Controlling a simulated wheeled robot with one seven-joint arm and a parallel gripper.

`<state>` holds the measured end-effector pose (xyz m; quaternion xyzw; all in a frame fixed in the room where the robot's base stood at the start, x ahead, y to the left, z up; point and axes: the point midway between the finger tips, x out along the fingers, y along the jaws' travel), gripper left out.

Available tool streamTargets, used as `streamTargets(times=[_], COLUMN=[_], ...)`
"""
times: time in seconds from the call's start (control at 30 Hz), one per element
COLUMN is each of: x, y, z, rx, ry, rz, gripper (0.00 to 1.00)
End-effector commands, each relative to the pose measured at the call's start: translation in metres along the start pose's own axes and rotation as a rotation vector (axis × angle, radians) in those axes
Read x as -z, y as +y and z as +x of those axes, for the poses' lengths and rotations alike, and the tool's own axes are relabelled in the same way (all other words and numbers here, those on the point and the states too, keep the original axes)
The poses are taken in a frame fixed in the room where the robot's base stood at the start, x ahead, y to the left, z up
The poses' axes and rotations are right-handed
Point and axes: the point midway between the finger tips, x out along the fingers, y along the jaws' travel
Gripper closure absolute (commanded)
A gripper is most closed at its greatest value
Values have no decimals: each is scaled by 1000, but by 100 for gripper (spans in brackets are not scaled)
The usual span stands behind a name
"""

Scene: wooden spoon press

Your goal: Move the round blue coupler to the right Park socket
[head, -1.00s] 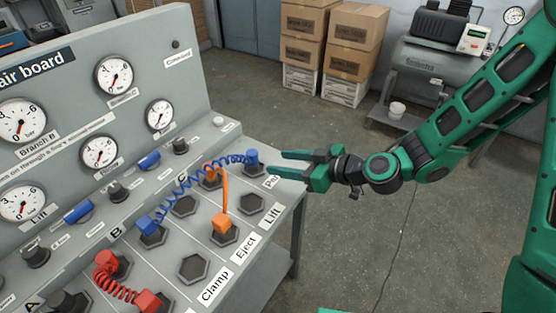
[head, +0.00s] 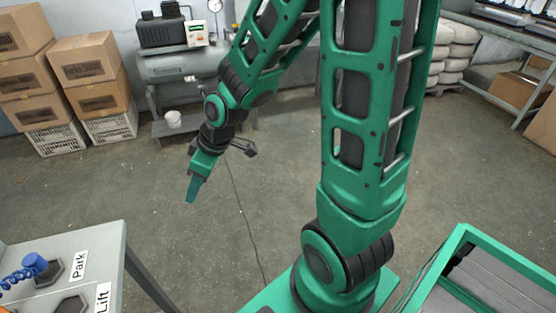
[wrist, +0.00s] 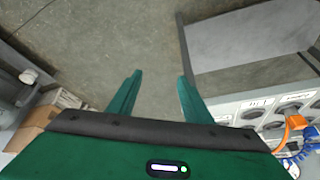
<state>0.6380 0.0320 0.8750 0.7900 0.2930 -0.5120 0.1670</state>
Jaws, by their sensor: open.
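The blue coupler (head: 34,264) stands at the dark hexagonal Park socket (head: 52,273) in the lower left of the head view. It looks upright and seated, though its base is partly hidden. Its blue coiled hose (head: 14,277) runs off the left edge. My gripper (head: 191,196) is away from the board in the head view, pointing down over open floor, holding nothing. In the wrist view, the two green fingers of my gripper (wrist: 158,95) are apart with only floor between them. A blue coil (wrist: 291,161) and an orange coupler (wrist: 295,122) show at the right edge there.
A green-rimmed bin (head: 445,253) stands at the lower right. Cardboard boxes (head: 90,75) and a compressor (head: 180,68) are at the back. Floor between is clear except for a thin cable.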

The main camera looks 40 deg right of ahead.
Motion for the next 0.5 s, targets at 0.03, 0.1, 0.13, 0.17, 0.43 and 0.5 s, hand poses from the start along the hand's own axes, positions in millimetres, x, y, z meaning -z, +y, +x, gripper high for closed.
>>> streamTargets(times=[0.03, 0.1, 0.13, 0.17, 0.43, 0.5], x=[-18, -48, -62, -75, -184, -204], y=[16, 35, 41, 46, 45, 36], z=[-21, -48, -61, -73, -176, -193], rx=[-46, -102, -124, -147, -276, -286], ry=[-41, -107, -133, -157, -306, -325], rz=[77, 204, 264, 325, 903, 1022], gripper=[55, 55, 55, 55, 55, 55])
